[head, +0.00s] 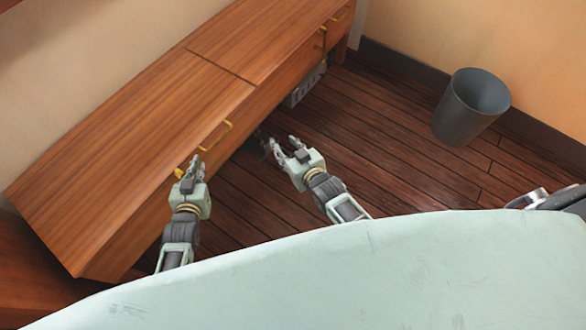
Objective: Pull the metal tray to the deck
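I cannot clearly make out a metal tray. A grey slotted object (304,87) shows partly from under the wooden cabinet (140,150), toward its far end. A small dark grey shape (261,136) shows at the cabinet's lower edge, just beyond my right gripper; I cannot tell what it is. My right gripper (284,144) is over the floor close to the cabinet front, its fingers apart and nothing seen between them. My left gripper (194,163) is at the cabinet's front edge, beside a brass handle; its finger gap is hard to see.
A brass handle (216,136) sticks out from the cabinet front between my grippers. A dark grey bin (470,108) stands near the right wall. The plank floor (385,135) between cabinet and bin is clear. A metallic object (545,197) shows at the right edge.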

